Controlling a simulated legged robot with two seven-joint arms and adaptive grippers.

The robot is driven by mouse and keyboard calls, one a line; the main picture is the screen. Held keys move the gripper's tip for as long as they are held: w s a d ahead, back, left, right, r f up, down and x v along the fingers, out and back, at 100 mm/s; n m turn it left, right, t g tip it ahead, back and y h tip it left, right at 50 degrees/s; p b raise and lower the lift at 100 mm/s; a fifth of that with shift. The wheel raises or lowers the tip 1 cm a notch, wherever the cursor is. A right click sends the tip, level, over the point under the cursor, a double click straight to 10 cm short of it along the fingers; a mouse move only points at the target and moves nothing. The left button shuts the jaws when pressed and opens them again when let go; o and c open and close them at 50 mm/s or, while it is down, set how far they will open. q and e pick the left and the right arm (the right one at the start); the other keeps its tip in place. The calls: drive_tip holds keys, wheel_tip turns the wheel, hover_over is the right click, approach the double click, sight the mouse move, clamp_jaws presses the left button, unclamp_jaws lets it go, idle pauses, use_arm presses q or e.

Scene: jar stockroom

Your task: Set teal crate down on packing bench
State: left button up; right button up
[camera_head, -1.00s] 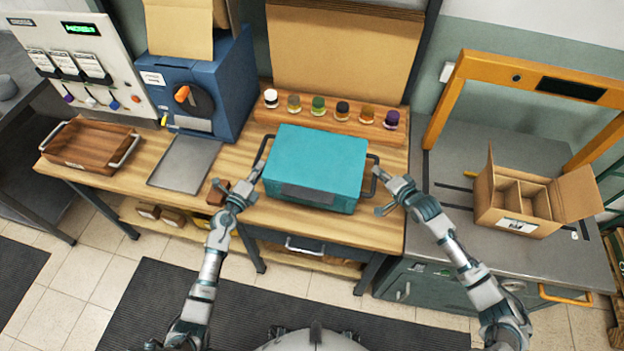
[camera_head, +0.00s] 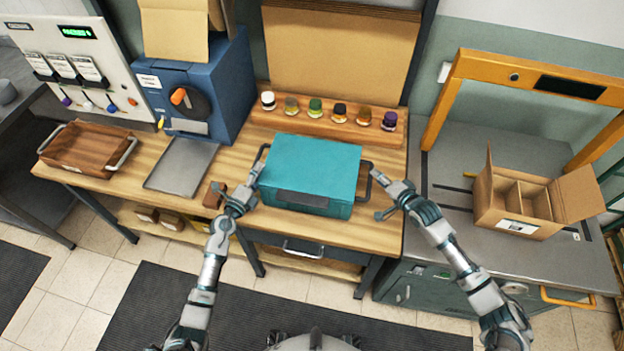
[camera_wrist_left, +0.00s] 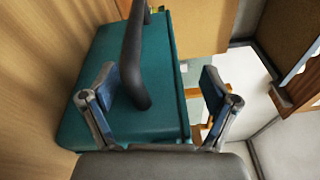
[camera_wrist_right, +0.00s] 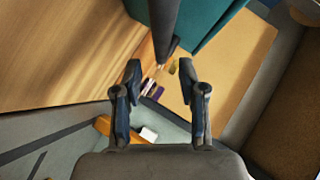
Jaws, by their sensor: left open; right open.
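The teal crate (camera_head: 312,158) appears to rest flat on the wooden packing bench (camera_head: 235,165), in front of the jar rack. It has a dark handle at each end. My left gripper (camera_head: 252,180) is open at the crate's left handle; in the left wrist view that handle (camera_wrist_left: 134,60) lies between the spread fingers (camera_wrist_left: 160,88). My right gripper (camera_head: 382,190) is open beside the right handle (camera_head: 372,180). In the right wrist view the handle's end (camera_wrist_right: 163,30) lies just ahead of the parted fingers (camera_wrist_right: 160,85). The crate's underside is hidden.
A wooden rack (camera_head: 325,125) with several jars stands behind the crate. To the left are a grey plate (camera_head: 182,166), a blue machine (camera_head: 212,90) and a brown tray (camera_head: 92,148). An open cardboard box (camera_head: 515,205) stands on the grey table at right.

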use_arm(q)
drive_tip(key=shift+s, duration=0.3)
use_arm(e)
drive_tip(key=shift+d, duration=0.1)
drive_tip(key=o, duration=0.3)
drive_tip(key=shift+d, duration=0.1)
drive_tip(key=o, duration=0.4)
drive_tip(key=shift+o, duration=0.6)
drive_tip(key=shift+a, duration=0.35)
use_arm(q)
drive_tip(key=a+v, duration=0.1)
drive_tip(key=v, duration=1)
drive_tip(key=shift+a, duration=0.15)
use_arm(e)
drive_tip(key=a+v, duration=0.1)
drive_tip(key=v, duration=1)
drive_tip(key=shift+s+r, duration=0.3)
drive_tip(key=shift+s, duration=0.15)
use_arm(q)
drive_tip(key=shift+s+f, duration=0.1)
drive_tip(key=shift+f, duration=0.05)
